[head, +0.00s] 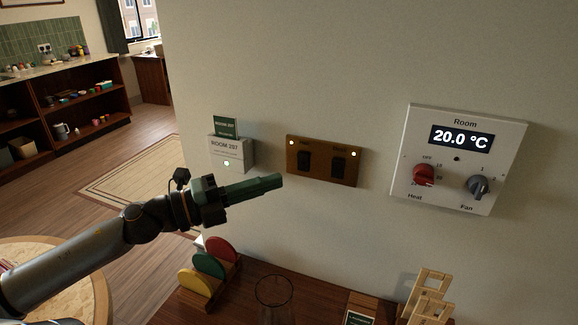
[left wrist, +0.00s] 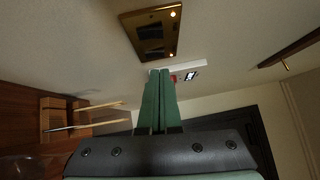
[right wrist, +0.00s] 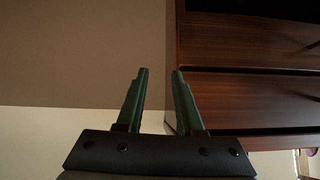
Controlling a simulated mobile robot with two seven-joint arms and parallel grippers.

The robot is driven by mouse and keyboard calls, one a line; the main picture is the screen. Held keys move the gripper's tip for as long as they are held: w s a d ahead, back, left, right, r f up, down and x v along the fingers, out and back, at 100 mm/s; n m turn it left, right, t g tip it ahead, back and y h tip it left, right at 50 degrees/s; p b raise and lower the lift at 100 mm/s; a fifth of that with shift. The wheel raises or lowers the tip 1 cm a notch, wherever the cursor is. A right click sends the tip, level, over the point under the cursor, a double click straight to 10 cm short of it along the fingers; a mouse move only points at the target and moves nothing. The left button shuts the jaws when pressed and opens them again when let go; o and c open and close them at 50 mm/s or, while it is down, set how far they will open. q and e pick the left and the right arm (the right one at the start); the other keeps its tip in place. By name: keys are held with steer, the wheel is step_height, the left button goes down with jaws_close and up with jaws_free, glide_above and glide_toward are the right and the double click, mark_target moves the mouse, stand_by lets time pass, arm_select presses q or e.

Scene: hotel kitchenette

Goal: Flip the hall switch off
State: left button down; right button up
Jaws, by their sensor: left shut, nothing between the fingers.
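A brass switch plate (head: 321,178) is on the wall in the middle of the head view. It carries two dark rockers, a left one (head: 304,162) and a right one (head: 338,169), each with a small lit lamp beside it. The labels above them are too small to read surely. The plate also shows in the left wrist view (left wrist: 138,24). My left gripper (head: 281,180) is shut and empty, its fingertips just left of the plate's lower left edge in the head view; contact cannot be told. My right gripper (right wrist: 160,72) is open and empty.
A Room thermostat panel (head: 458,190) with red and grey knobs is to the right. A ROOM 201 card holder (head: 235,155) is left of the plate. Below, a wooden surface (head: 240,297) holds coloured discs (head: 208,262), a glass (head: 274,298) and a wooden stand (head: 430,297).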

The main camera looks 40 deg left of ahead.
mark_target(306, 158)
arm_select(q)
steer(key=shift+w+d+r+b, duration=0.15)
steer(key=shift+w+b, duration=0.25)
steer(key=shift+w, duration=1.15)
steer(key=shift+w+d+r+b, duration=0.15)
steer(key=shift+w+b, duration=0.2)
steer(key=shift+w, duration=1.15)
steer(key=shift+w+a+r+p, duration=0.15)
steer(key=shift+w+r+p, duration=0.2)
steer(key=shift+p, duration=0.2)
steer(key=shift+s+f, duration=0.1)
steer(key=shift+f, duration=0.05)
